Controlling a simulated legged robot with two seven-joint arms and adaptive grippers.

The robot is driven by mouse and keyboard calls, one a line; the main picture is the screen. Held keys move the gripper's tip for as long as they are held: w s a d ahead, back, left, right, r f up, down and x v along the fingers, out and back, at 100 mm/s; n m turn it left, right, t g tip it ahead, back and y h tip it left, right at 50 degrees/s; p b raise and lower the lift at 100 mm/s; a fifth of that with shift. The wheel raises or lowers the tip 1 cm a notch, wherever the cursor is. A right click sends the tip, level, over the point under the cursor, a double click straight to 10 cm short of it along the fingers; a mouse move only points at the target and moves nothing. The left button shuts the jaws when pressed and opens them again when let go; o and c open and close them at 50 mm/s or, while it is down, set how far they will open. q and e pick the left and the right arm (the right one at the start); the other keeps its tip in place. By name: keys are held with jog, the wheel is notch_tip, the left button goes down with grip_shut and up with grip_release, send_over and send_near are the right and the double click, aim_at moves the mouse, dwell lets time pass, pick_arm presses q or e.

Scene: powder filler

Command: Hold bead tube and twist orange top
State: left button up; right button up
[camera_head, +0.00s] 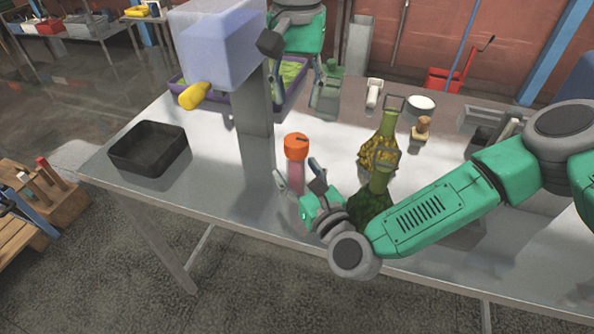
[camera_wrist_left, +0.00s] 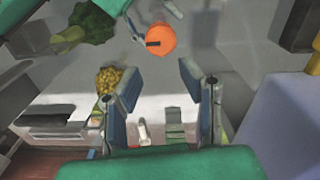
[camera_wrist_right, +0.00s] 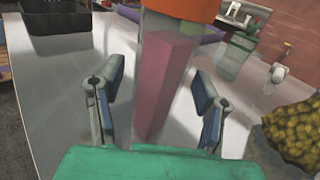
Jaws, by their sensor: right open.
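The bead tube (camera_head: 296,178) is clear with pink contents and stands upright on the metal table. Its orange top (camera_head: 296,146) is on it. In the right wrist view the tube (camera_wrist_right: 164,85) rises between the fingers, with the orange top (camera_wrist_right: 185,8) cut off above. My right gripper (camera_head: 298,176) is open around the tube's lower part, with gaps on both sides. My left gripper (camera_wrist_left: 160,82) is open and empty, behind and above the tube; the orange top (camera_wrist_left: 161,40) shows beyond its fingertips.
The powder filler (camera_head: 215,45) with a yellow nozzle (camera_head: 194,96) stands left of the tube. Bottles with yellow (camera_head: 380,150) and green contents (camera_head: 370,203) stand right, near my right arm. A black tray (camera_head: 148,148) is at left. A purple-rimmed tray (camera_head: 299,92) lies behind.

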aim_at(296, 137)
grip_shut()
pick_arm(q)
jog(key=o, duration=0.6)
jog(key=m, duration=0.5)
jog(key=shift+r, duration=0.15)
jog(key=m, duration=0.6)
jog(key=shift+r+m, duration=0.15)
jog(key=shift+m, duration=0.25)
notch_tip(296, 137, down, 11)
jog(key=m, duration=1)
jog(key=shift+m, duration=0.4)
jog(key=shift+w, duration=0.1)
jog(key=c, duration=1.2)
